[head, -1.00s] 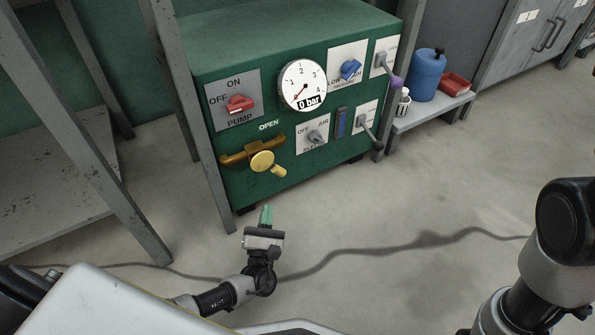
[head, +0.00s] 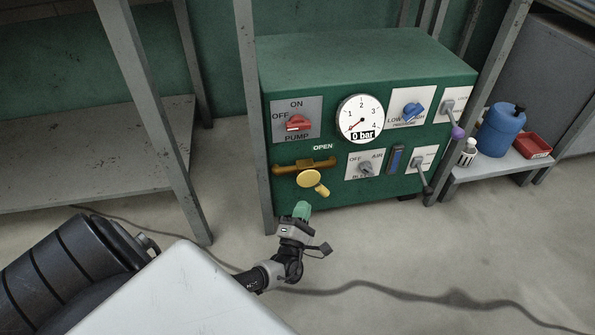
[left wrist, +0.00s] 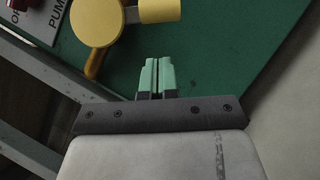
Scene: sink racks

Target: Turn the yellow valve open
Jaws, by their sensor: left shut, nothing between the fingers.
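The yellow valve (head: 308,179) is on the lower left front of the green cabinet, below the word OPEN. Its round hub sits in front of a brownish-yellow horizontal pipe (head: 290,168), and a short knob (head: 322,191) points down and to the right. In the left wrist view the round yellow valve (left wrist: 97,23) is at the top, partly cut off. My left gripper (head: 301,209) has green fingers and is shut and empty, just below the valve and apart from it. The fingers also show close together in the left wrist view (left wrist: 157,76). My right gripper is not in view.
The green cabinet (head: 350,60) also bears a red pump switch (head: 298,123), a gauge (head: 360,119) reading 0 bar, a blue knob (head: 413,112) and grey levers. A grey post (head: 252,110) stands just left of it. A blue jug (head: 502,130) stands on a low shelf at right.

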